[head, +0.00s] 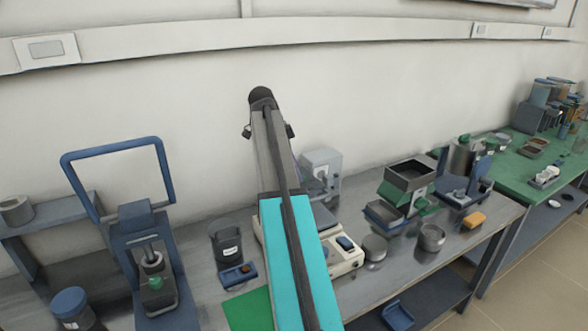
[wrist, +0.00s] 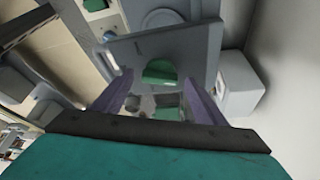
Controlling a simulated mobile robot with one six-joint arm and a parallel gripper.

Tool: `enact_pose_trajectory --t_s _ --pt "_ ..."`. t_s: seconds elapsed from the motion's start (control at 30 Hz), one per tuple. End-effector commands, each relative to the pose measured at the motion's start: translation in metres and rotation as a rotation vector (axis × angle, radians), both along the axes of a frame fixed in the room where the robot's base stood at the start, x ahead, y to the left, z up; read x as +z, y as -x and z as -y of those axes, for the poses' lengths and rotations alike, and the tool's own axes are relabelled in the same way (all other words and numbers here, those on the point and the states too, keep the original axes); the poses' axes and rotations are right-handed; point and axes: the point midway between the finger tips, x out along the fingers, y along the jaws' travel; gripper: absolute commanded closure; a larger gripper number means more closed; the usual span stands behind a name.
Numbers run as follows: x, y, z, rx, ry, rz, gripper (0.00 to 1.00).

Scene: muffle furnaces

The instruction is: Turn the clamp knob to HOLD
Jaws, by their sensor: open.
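My gripper (wrist: 159,100) shows in the wrist view with its two purple fingers spread apart and nothing held between them. A green rounded piece (wrist: 160,72) on a blue-grey plate (wrist: 125,47) appears beyond and between the fingertips, apart from them. I cannot tell whether it is the clamp knob, and no HOLD mark is legible. In the head view my arm reaches up the middle, and its fingers cannot be made out. A blue-framed press at left (head: 130,225) carries a small green part (head: 155,283).
A grey instrument (head: 322,165) stands behind my arm. A dark cup (head: 226,241), a white hotplate-like unit (head: 343,255), metal bowls (head: 432,237) and a blue-and-green device (head: 400,190) crowd the bench. A green-topped bench (head: 510,175) is at far right. The wall is close behind.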

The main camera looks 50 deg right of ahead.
Motion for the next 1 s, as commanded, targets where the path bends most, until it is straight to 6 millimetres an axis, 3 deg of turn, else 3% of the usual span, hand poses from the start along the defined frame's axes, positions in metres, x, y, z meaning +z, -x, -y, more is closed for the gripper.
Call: enact_pose_trajectory --t_s 0.7,1.0 --pt "0.078 -0.020 -0.025 0.000 0.001 0.001 0.34" --pt "0.095 -0.023 -0.030 0.001 -0.001 0.000 0.34"
